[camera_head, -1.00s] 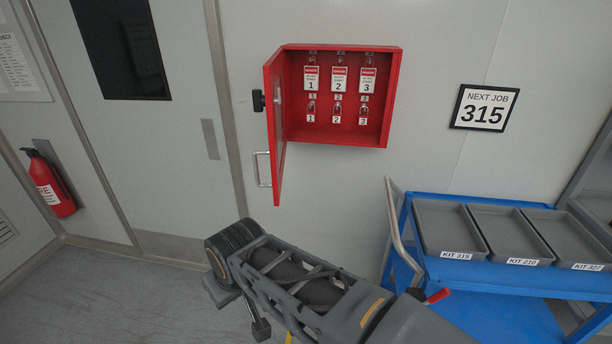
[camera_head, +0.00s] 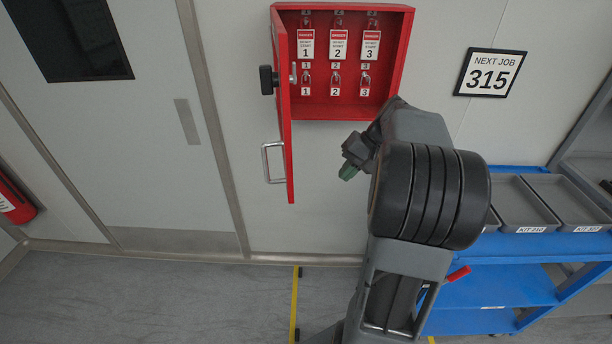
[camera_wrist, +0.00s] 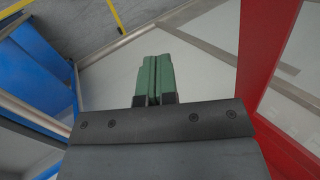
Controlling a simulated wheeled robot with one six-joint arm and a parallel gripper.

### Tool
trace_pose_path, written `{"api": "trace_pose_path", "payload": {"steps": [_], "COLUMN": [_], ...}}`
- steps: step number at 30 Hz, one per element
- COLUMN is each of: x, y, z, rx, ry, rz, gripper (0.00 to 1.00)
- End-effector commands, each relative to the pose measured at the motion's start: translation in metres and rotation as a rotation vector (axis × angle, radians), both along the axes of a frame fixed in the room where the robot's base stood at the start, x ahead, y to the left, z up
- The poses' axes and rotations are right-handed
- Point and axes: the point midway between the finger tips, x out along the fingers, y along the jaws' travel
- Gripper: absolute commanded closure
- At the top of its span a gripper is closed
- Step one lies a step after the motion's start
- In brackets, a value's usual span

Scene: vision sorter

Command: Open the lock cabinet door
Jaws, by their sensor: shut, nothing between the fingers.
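The red lock cabinet (camera_head: 345,108) hangs on the wall in the head view. Its door (camera_head: 283,130) stands swung open to the left, seen nearly edge-on, with a black knob (camera_head: 266,80) and a metal handle (camera_head: 270,162) on its outer side. Inside are several padlocks and numbered tags. My gripper (camera_head: 349,172) is below the cabinet and right of the door, apart from both. In the wrist view its green fingers (camera_wrist: 154,78) are shut together with nothing between them. Red cabinet parts (camera_wrist: 258,60) fill the right side of that view.
A blue cart (camera_head: 500,290) with grey trays (camera_head: 527,205) stands at the right, partly behind my arm. A "NEXT JOB 315" sign (camera_head: 490,72) is on the wall. A fire extinguisher (camera_head: 14,200) is at the far left. Floor left of my arm is clear.

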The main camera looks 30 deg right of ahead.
Motion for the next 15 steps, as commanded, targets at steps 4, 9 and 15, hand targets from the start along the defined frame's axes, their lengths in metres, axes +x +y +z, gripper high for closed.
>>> {"api": "trace_pose_path", "payload": {"steps": [4,9,15], "x": [0.01,0.012,0.018], "y": [-0.012,-0.002,0.02], "z": [0.033,0.048,0.031], "rx": [0.137,0.196,0.205], "ry": [-0.117,-0.184,-0.192], "rz": [0.095,0.188,0.204], "gripper": [1.0,1.0,1.0]}}
